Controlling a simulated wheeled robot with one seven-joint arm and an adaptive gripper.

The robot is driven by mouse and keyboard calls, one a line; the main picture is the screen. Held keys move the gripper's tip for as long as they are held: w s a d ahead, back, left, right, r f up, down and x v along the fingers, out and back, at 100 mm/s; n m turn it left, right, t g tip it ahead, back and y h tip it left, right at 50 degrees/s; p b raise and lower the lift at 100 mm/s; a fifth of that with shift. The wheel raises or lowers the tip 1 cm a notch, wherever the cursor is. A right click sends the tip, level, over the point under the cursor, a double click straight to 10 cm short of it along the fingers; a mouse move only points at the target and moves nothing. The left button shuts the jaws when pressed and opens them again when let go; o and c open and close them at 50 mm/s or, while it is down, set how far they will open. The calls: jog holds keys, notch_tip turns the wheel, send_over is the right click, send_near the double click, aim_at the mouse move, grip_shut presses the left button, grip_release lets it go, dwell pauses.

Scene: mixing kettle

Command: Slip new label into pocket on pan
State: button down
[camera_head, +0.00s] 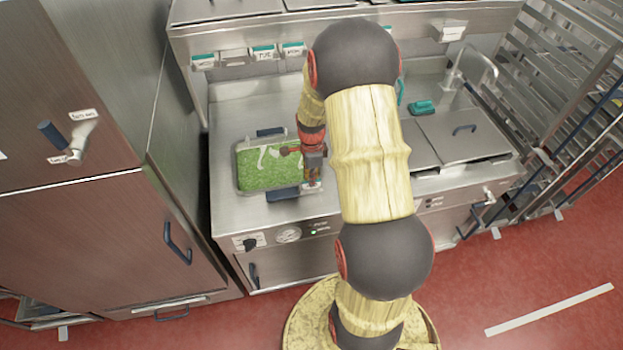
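A metal pan (238,172) with green contents and white streaks sits on the steel counter, left of my arm. It has dark handles at its far and near sides. My gripper (312,183) points down at the pan's right near corner, beside the near handle (284,194). A small pale patch shows at the fingertips; I cannot tell whether it is a label, a pocket or part of the gripper. The fingers are too small to tell open from shut. No label pocket on the pan can be made out.
Small tags with teal tops (264,52) hang along the back ledge. A teal object (422,107) lies right of my arm, near a tap (474,65) and lidded wells (463,136). A tall steel cabinet (75,170) stands left; racks (570,90) stand right.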

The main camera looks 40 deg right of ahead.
jog(key=shift+f+b, duration=0.35)
jog(key=shift+f, duration=0.3)
jog(key=shift+f, duration=0.25)
jog(key=c, duration=2.3)
grip_release()
jog(key=o, duration=0.3)
jog(key=shift+o, duration=0.2)
jog(key=o, duration=0.4)
jog(key=shift+o, duration=0.5)
jog(key=shift+r, duration=0.1)
